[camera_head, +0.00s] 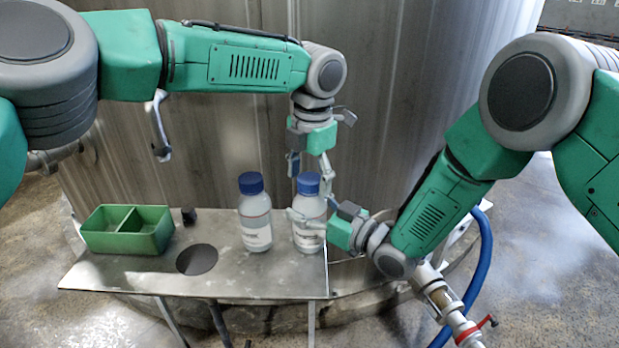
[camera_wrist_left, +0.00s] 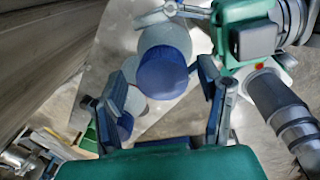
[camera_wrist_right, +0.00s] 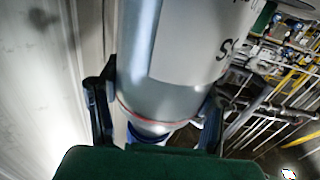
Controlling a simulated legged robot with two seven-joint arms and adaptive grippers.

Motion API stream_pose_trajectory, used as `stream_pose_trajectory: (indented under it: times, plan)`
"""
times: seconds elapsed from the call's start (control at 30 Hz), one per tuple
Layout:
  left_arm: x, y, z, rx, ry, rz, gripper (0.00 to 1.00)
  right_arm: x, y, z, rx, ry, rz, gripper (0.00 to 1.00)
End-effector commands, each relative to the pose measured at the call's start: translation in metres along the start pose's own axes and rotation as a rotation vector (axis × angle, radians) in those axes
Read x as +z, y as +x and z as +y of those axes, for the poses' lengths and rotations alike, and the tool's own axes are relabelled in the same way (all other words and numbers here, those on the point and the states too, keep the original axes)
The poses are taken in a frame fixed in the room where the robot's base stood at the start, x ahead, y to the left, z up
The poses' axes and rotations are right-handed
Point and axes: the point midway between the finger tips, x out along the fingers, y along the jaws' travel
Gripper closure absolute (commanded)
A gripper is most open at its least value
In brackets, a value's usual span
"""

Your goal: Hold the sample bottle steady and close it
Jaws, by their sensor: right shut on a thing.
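The sample bottle (camera_head: 308,236) is pale with a white label and stands upright at the right end of the metal shelf. Its blue cap (camera_head: 308,183) sits on top; whether it is tight cannot be told. My right gripper (camera_head: 308,218) is shut on the bottle's body from the right, and its fingers flank the bottle in the right wrist view (camera_wrist_right: 155,110). My left gripper (camera_head: 310,168) points down over the cap with its fingers spread. In the left wrist view the cap (camera_wrist_left: 163,73) lies ahead of the open fingers, nearer the right one, with no clear contact.
A second blue-capped bottle (camera_head: 256,228) stands close on the left. A green two-compartment tray (camera_head: 150,244), a small black piece (camera_head: 189,216) and a round hole (camera_head: 197,259) are farther left on the metal shelf (camera_head: 110,274). A large metal tank wall (camera_head: 215,150) rises behind. A blue hose (camera_head: 480,270) hangs at right.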

Motion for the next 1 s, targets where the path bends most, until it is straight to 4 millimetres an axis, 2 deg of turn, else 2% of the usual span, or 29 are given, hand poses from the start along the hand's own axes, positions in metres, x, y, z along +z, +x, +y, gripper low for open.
stream_pose_trajectory:
  times: [0.17,0.5,0.77,0.8,0.87,1.0]
  plan:
    - [0.0,-0.003,-0.001,-0.001,0.0,-0.001,0.4,0.002,-0.001,0.0,0.001,0.0,-0.005,1.0]
    - [0.001,-0.042,0.001,-0.003,0.001,0.0,0.4,0.002,-0.001,0.0,0.001,0.0,-0.005,1.0]
    - [0.001,-0.045,0.002,-0.001,0.0,0.0,0.4,0.002,-0.001,0.0,0.0,0.0,-0.005,1.0]
    - [0.001,-0.045,0.002,-0.001,0.0,0.0,0.43,0.002,-0.001,0.0,0.0,0.0,-0.005,1.0]
    - [0.001,-0.045,0.002,-0.002,-0.003,0.0,0.43,0.002,-0.001,0.0,0.0,0.0,-0.005,1.0]
    - [0.0,-0.045,0.001,-0.003,-0.082,0.002,0.43,0.002,-0.001,0.0,0.0,0.0,-0.005,1.0]
